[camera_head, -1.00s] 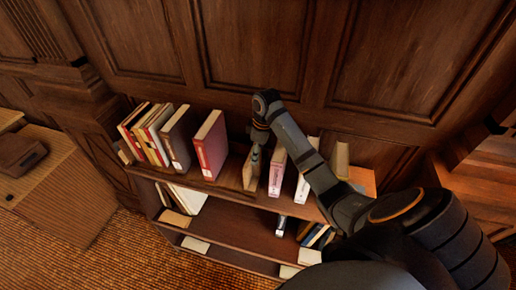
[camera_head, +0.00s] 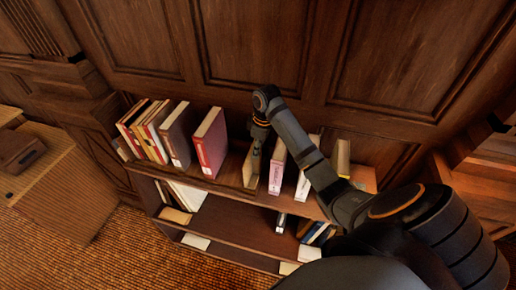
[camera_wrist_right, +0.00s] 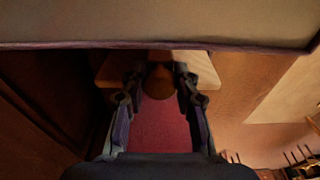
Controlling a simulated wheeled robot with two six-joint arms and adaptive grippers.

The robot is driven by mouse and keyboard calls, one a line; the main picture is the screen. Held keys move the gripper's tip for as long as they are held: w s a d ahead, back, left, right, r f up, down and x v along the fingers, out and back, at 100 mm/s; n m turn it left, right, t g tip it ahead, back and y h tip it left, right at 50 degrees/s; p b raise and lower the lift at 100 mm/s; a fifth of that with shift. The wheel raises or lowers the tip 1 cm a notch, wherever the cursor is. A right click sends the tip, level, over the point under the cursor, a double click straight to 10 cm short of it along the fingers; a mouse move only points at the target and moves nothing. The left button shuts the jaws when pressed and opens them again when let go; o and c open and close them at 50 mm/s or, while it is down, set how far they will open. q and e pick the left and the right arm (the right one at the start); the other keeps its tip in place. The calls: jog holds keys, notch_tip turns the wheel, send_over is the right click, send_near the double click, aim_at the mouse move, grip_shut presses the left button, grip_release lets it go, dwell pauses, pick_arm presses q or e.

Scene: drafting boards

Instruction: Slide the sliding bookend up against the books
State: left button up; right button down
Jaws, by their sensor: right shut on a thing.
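The sliding bookend is a brown wooden piece (camera_head: 250,169) standing upright on the top shelf, between a red book (camera_head: 210,145) and a pink-spined book (camera_head: 277,172). A gap separates it from the red book; it stands close to the pink-spined book. My right gripper (camera_head: 257,148) reaches down from above and is shut on the bookend. My left gripper is not in view.
Several books lean at the left end (camera_head: 148,130). A white book (camera_head: 303,183) and a yellowish book (camera_head: 341,158) stand to the right, partly behind my right arm. The wood-panelled wall (camera_head: 250,50) rises close behind. Lower shelves hold more books.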

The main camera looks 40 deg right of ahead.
jog(key=shift+w+a, duration=0.15)
jog(key=shift+a, duration=0.05)
jog(key=shift+w+a, duration=0.6)
jog(key=shift+w, duration=0.1)
pick_arm(q)
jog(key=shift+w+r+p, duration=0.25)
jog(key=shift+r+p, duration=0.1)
jog(key=shift+p, duration=0.05)
pick_arm(e)
jog(key=shift+w+a+f, duration=0.15)
jog(key=shift+w+a, duration=1.05)
jog(key=shift+w, duration=0.25)
jog(key=shift+w+a, duration=0.95)
jog(key=shift+w, duration=0.2)
jog(key=shift+w+a, duration=0.95)
jog(key=shift+w, duration=0.2)
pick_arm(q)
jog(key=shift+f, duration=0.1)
